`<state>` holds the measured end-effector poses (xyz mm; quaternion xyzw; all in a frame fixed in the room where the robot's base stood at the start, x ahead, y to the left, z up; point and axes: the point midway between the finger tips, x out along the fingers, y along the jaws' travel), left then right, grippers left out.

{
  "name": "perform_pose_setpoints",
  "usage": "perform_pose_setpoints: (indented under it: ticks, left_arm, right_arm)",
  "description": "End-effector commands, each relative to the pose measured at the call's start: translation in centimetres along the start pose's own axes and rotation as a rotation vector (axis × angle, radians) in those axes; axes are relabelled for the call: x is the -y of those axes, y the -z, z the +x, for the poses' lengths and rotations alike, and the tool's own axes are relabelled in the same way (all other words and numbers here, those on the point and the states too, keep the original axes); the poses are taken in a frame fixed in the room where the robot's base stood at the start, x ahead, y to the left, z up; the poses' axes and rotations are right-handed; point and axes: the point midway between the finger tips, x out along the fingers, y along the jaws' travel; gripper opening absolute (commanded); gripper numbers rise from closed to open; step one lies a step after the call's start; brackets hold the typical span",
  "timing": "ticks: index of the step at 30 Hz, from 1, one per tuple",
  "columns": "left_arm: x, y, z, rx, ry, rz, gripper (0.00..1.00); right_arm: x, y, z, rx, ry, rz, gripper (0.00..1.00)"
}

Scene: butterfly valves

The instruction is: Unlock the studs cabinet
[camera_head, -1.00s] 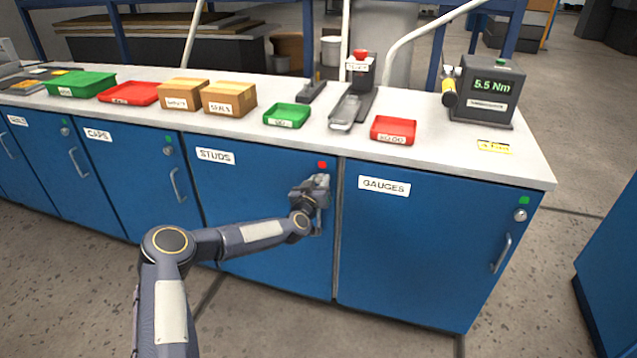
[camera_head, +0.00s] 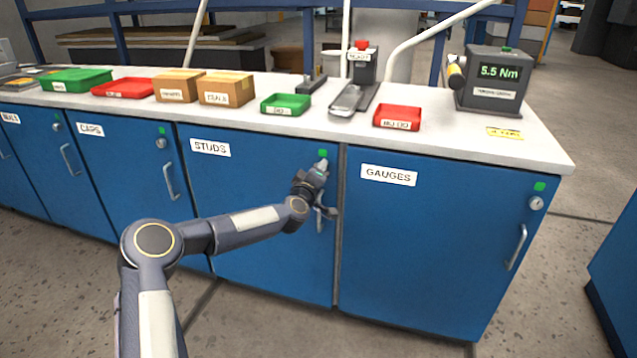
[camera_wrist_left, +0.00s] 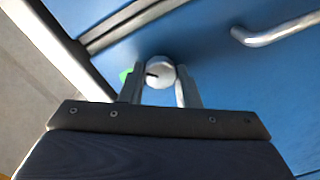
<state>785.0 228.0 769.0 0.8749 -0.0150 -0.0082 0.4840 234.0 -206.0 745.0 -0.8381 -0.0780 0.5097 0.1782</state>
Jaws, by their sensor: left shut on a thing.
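The studs cabinet (camera_head: 250,200) is the blue door with the STUDS label (camera_head: 210,148). Its door is shut. A green indicator (camera_head: 323,153) shows at its upper right corner. My left gripper (camera_head: 322,168) is at the lock just below that indicator. In the left wrist view the round silver lock knob (camera_wrist_left: 160,72), with a dark slot, sits between the two fingers of the left gripper (camera_wrist_left: 160,92), which are shut on it. The door handle (camera_head: 320,215) is partly hidden behind my left wrist; it also shows in the left wrist view (camera_wrist_left: 278,33). My right gripper is not in view.
The gauges cabinet (camera_head: 430,240) stands to the right and the caps cabinet (camera_head: 120,170) to the left, both shut with green indicators. The white worktop (camera_head: 450,140) above holds trays, boxes and a torque display (camera_head: 493,80). Floor in front is open.

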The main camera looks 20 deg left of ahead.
Motion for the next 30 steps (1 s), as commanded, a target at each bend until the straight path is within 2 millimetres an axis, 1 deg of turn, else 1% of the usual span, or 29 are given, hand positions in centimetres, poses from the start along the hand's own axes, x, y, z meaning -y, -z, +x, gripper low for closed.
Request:
perform_pose_setpoints:
  ticks: [1, 15, 24, 30]
  left_arm:
    - [0.4, -0.2, 0.0, -0.003, -0.002, -0.044, 0.06]
    - [0.4, -0.2, 0.0, -0.002, -0.002, -0.482, 0.06]
    - [0.4, -0.1, 0.0, -0.002, -0.001, -0.685, 0.06]
    - [0.3, 0.0, 0.0, -0.002, 0.0, -0.761, 0.06]
  right_arm:
    - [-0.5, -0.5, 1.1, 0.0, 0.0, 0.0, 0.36]
    - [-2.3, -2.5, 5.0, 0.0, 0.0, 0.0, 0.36]
    - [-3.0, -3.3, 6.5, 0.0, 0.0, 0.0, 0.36]
    - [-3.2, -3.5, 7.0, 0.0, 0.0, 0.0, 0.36]
